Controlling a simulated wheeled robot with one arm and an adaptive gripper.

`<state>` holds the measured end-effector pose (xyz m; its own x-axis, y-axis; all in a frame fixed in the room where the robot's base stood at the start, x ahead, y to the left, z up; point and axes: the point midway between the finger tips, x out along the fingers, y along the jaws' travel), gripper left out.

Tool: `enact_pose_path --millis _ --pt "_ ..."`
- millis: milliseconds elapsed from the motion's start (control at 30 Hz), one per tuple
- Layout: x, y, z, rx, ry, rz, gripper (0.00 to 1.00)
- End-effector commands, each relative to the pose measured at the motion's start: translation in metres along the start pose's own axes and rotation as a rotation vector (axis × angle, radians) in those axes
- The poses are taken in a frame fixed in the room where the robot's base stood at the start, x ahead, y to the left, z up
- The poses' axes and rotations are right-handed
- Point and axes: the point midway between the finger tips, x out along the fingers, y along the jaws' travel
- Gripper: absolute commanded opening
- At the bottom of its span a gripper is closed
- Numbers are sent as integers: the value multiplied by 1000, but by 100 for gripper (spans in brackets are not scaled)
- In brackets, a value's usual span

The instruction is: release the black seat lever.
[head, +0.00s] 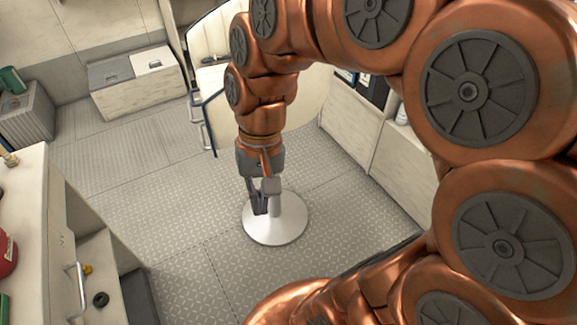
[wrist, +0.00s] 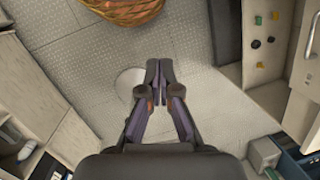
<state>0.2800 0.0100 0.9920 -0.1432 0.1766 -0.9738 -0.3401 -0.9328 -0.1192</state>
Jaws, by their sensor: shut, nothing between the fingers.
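I do not make out the black seat lever for certain in either view. A white round pedestal base (head: 275,231) stands on the floor in the head view, with a short pale post partly hidden behind my gripper. My gripper (head: 260,212) points down in front of the post. I cannot tell whether it touches it. In the wrist view my gripper (wrist: 159,64) has its dark fingertips together with nothing between them. A pale disc (wrist: 126,84), likely the same base, shows partly behind the fingers.
A cream curved panel (head: 222,103) with dark blue tubing stands behind my arm. A white counter (head: 25,195) is at the left, a low locker (head: 135,95) at the back left, and a cabinet wall (head: 352,125) at the right. The patterned floor (head: 150,215) between is clear.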

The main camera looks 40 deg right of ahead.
Motion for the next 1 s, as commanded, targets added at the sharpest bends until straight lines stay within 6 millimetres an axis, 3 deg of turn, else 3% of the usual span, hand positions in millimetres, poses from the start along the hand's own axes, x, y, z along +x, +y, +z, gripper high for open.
enact_pose_path --millis 33,233,467,600,800,1000 --pt "5 -1 -20 63 -6 -37 0" --pt "1 5 -86 335 -39 -174 0" --pt "5 46 -165 687 -96 -332 0" --pt "14 89 -210 919 -136 -425 0" --pt "36 169 -258 1253 -204 -544 0" --pt "56 229 -279 1481 -253 -616 0"
